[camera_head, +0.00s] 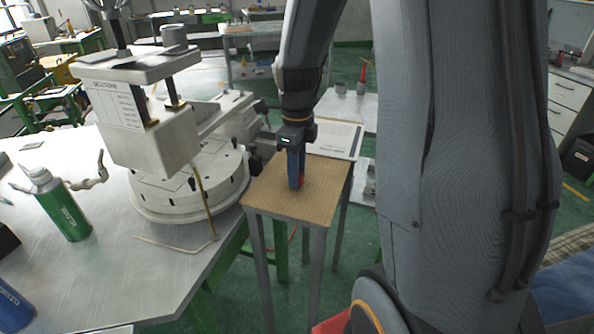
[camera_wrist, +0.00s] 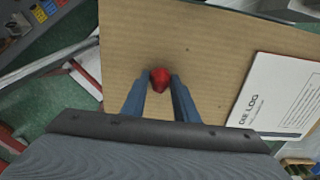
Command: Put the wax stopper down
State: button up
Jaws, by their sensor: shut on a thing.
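The wax stopper (camera_wrist: 160,78) is a small red piece between the fingertips of my gripper (camera_wrist: 159,86) in the wrist view. My gripper is shut on it. In the head view my gripper (camera_head: 296,184) points down over the small cardboard-topped table (camera_head: 270,196), and only a bit of red shows at its fingertips. The fingertips are at or just above the tabletop; I cannot tell whether the stopper touches it.
A white log sheet (camera_head: 336,138) lies at the table's far end, to the right in the wrist view (camera_wrist: 283,95). The wax injection machine (camera_head: 160,110) stands on the metal bench at left, with a green bottle (camera_head: 60,205). The cardboard around my gripper is clear.

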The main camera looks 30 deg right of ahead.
jog(key=o, duration=1)
notch_tip(320, 180, up, 12)
jog(key=shift+r+b, duration=0.1)
jog(key=shift+b, duration=1.15)
